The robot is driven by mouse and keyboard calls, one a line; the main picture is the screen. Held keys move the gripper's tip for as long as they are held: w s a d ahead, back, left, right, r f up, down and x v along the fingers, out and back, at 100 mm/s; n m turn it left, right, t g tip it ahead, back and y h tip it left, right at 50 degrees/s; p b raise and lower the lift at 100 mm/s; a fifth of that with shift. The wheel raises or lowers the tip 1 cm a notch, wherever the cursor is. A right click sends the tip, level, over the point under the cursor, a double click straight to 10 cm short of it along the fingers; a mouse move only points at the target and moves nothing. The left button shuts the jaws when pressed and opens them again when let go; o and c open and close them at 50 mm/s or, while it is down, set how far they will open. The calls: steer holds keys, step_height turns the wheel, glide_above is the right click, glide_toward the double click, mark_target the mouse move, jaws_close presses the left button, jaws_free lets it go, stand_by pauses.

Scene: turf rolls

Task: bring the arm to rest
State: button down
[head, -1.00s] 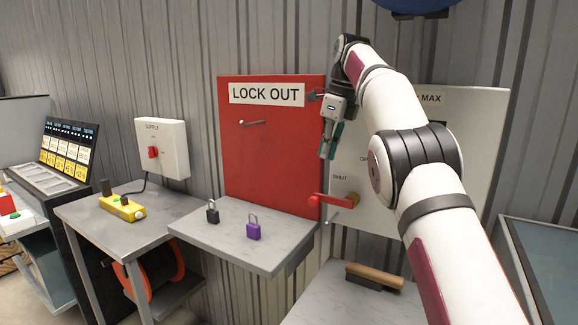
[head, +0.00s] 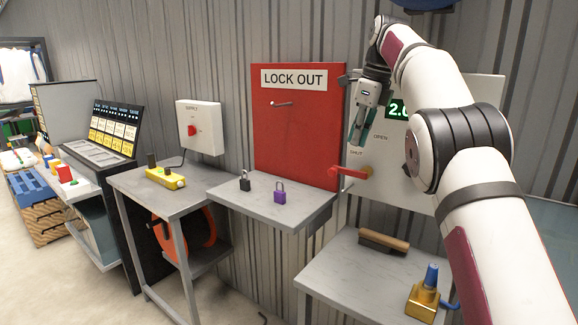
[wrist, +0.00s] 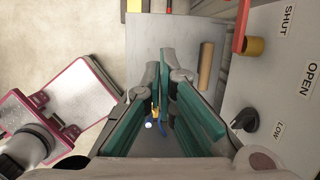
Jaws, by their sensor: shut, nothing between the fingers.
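My gripper (head: 357,128) hangs from my raised arm on the right of the head view, in front of the white panel. Its teal fingers point down and are shut with nothing between them. The fingers (wrist: 157,115) also show in the wrist view, above a grey shelf. The gripper is apart from the red valve handle (head: 350,172), which sits just below it at the "SHUT" mark. The handle shows in part at the top of the wrist view (wrist: 240,27).
A red "LOCK OUT" board (head: 300,140) stands left of the gripper. A black padlock (head: 244,183) and a purple padlock (head: 280,196) stand on the shelf below it.

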steer(key=s+d+r+n, duration=0.1)
steer(key=s+r+n, duration=0.1)
steer(key=s+n, duration=0.35)
steer(key=s+d+r+n+t+p, duration=0.1)
steer(key=s+r+n, duration=0.15)
steer(key=s, duration=0.55)
steer(key=s+d+r+n, duration=0.1)
steer(key=s+r+n, duration=0.2)
steer(key=s, duration=0.4)
steer(key=s+f+n, duration=0.4)
steer(key=s+f, duration=0.1)
steer(key=s, duration=0.4)
steer(key=s+f+n+t+h+p, duration=0.1)
steer(key=s+f+n, duration=0.4)
steer(key=s, duration=0.4)
steer(key=s+f+n+h, duration=0.1)
steer(key=s+f+n, duration=0.3)
steer(key=s+f, duration=0.3)
steer(key=shift+s+a+n+t, duration=0.3)
steer(key=shift+s+n, duration=0.1)
steer(key=shift+s, duration=0.65)
